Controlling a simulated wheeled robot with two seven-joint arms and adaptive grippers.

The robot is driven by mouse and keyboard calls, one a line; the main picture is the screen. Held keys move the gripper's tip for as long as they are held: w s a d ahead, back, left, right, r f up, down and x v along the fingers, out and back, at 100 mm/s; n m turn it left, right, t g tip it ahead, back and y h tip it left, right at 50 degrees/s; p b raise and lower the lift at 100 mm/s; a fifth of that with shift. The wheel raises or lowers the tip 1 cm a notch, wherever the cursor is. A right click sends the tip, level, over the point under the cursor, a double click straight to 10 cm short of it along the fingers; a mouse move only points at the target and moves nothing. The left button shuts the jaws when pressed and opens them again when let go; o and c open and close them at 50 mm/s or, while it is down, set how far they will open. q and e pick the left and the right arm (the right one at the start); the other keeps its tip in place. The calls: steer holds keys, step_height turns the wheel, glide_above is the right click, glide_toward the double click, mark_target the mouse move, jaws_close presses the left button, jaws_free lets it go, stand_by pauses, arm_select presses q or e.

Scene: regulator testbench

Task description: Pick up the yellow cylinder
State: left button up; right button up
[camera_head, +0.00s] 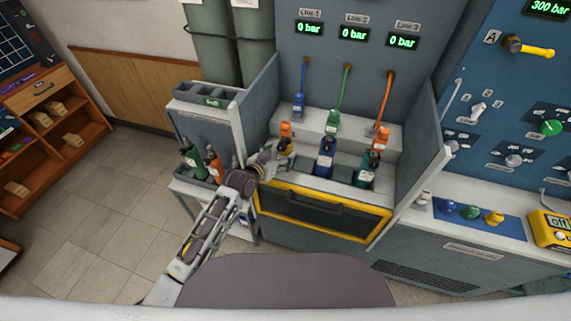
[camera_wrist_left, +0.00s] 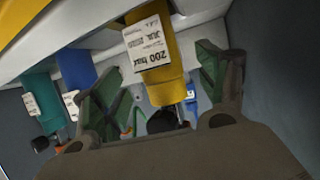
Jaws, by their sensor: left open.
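The yellow cylinder (camera_head: 284,147) stands in the left place of the bench's lower shelf, partly hidden by my left gripper (camera_head: 272,157). In the left wrist view the yellow cylinder (camera_wrist_left: 160,70) carries a white "200 bar" label and has a dark valve end. My left gripper (camera_wrist_left: 155,85) is open there, with one green-grey finger on each side of the cylinder. I cannot tell whether either finger touches it. My right gripper is not in view.
A blue cylinder (camera_head: 325,157) and a green cylinder (camera_head: 367,170) stand to the right on the same shelf. A yellow-framed drawer (camera_head: 320,208) is below. Grey side walls (camera_head: 257,108) flank the bench. A side rack holds green (camera_head: 192,162) and orange (camera_head: 214,166) cylinders.

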mark_target(282, 154)
arm_select(q)
steer(key=shift+x, duration=2.6)
steer(key=shift+f, duration=0.1)
steer(key=shift+c, duration=0.5)
steer(key=c, duration=1.2)
steer(key=shift+r, duration=0.2)
